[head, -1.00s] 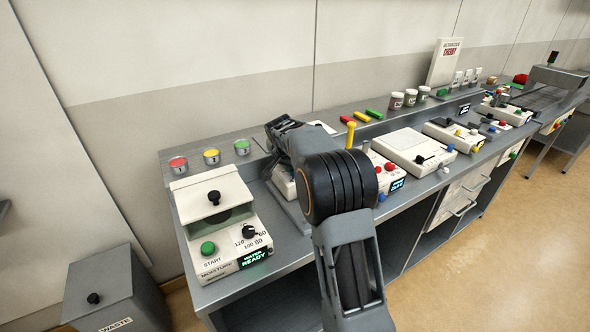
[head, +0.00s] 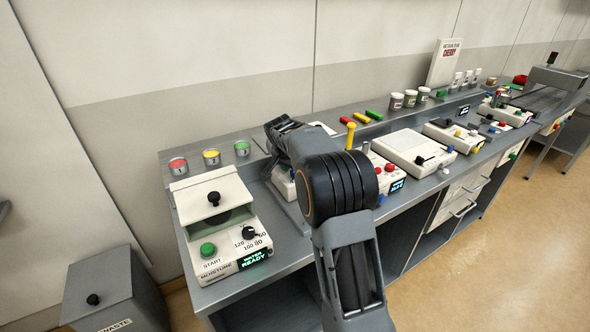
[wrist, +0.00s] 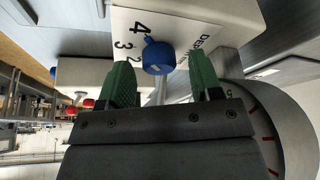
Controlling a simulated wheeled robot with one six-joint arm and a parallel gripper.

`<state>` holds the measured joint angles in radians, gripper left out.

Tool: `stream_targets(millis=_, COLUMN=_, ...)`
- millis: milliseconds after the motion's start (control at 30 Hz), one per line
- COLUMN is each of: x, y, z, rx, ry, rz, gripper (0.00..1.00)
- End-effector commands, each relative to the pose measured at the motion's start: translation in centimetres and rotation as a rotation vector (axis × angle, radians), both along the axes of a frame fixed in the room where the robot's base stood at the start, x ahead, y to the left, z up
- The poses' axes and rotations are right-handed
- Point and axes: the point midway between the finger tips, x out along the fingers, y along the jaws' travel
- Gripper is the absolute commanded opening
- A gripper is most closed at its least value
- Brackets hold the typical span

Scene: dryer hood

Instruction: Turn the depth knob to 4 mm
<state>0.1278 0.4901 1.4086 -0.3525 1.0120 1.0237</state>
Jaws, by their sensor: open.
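The blue depth knob (wrist: 159,58) is on a white panel in the wrist view. The printed numbers 4, 3 and 2 run down its left side, and a partly cut-off label starting "DEP" is at its right. A small nub on its upper left lies near the 4; I cannot tell its exact setting. My gripper (wrist: 162,76) is open, with one green finger on each side of the knob's lower part. I see a gap on both sides and cannot tell how deep the fingers reach. In the head view my arm hides the knob and gripper.
The moisture box (head: 215,225) stands on the bench left of my arm. A white unit with red buttons (head: 386,172) and a flat white box (head: 412,150) stand to the right. A grey waste bin (head: 117,290) stands on the floor.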

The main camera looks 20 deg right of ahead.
Motion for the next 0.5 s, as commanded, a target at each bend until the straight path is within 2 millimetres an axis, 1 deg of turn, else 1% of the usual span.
stream_targets(millis=167, x=-0.4, y=0.9, z=2.4, rx=-0.001, ry=-0.006, rz=0.002, gripper=0.59)
stream_targets(millis=500, x=-1.9, y=3.0, z=8.7, rx=0.000, ry=-0.006, rz=0.002, gripper=0.59)
